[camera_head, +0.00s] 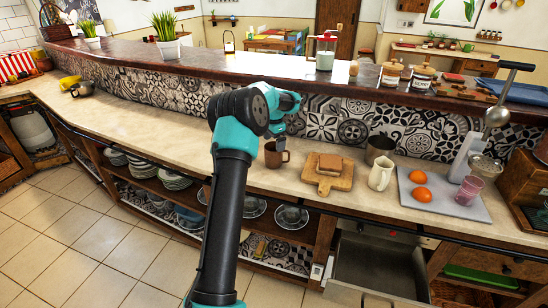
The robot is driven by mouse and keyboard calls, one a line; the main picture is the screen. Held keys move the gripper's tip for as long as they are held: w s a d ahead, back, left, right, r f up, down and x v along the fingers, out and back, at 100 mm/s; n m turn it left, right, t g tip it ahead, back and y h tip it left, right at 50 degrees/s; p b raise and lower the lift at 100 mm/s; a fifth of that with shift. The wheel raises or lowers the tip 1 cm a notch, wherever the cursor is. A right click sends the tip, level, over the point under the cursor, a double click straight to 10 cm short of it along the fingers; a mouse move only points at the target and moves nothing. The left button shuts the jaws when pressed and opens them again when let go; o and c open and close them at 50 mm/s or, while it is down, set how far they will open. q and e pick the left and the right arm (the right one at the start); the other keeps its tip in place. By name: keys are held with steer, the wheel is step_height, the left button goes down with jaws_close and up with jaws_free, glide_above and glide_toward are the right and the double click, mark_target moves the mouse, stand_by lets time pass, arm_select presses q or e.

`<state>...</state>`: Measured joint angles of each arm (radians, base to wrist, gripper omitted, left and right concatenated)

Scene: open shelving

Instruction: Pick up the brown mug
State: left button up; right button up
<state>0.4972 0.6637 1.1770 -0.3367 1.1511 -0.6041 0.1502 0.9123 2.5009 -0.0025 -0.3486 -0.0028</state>
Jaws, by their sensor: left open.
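The brown mug (274,158) stands upright on the pale countertop, left of a wooden board with bread on it. My left arm reaches up from the bottom of the view. My left gripper (280,137) is open, with its fingers pointing down just above the mug's rim. I cannot tell whether the fingers touch the mug. My right gripper is not in view.
A cutting board (313,181), white pitcher (380,175), metal cup (379,149) and grey tray (463,207) with two orange fruits stand to the right. The patterned tile wall (322,125) rises behind. The counter left of the mug (150,108) is mostly clear.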

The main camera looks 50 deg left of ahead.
mark_target(277, 156)
arm_select(q)
steer(key=shift+f, duration=0.25)
steer(key=shift+f, duration=2.5)
steer(key=c, duration=0.9)
